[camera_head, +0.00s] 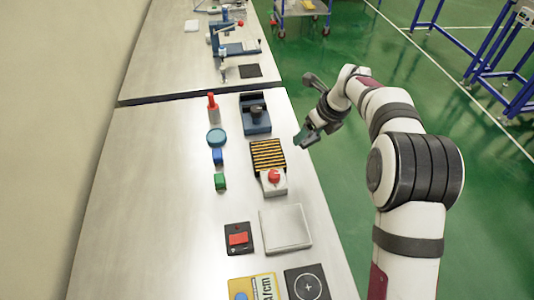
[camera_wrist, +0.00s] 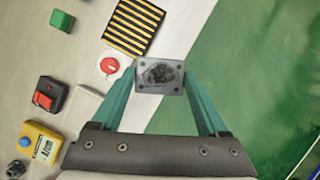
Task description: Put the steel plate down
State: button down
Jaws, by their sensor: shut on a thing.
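The steel plate (camera_wrist: 160,77) is a small grey rectangle with dark corner holes and a dark mottled patch in the middle. It sits between the teal fingertips of my gripper (camera_wrist: 160,80) in the wrist view. My gripper (camera_head: 303,136) is shut on it. In the head view the gripper shows just right of the table's right edge, near the striped pad (camera_head: 268,156) and the blue-black fixture (camera_head: 256,114). The plate cannot be made out there. In the wrist view the table edge passes behind the plate, with green floor to the right.
The steel table (camera_head: 150,200) holds a red button on a white base (camera_head: 273,181), a light square plate (camera_head: 286,228), a red switch (camera_head: 238,238), a yellow box (camera_head: 252,288), a dark plate with a circle (camera_head: 307,284) and small coloured parts. The table's left side is clear.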

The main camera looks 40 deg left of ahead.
send_over(266, 152)
jog(key=d, duration=0.2)
jog(key=f, duration=0.6)
jog(key=shift+s+a+f, duration=0.15)
jog(key=shift+s+f, duration=0.15)
jog(key=shift+f, duration=0.05)
jog(key=shift+a+f, duration=0.1)
jog(key=shift+f, duration=1.95)
jog(key=shift+f, duration=0.1)
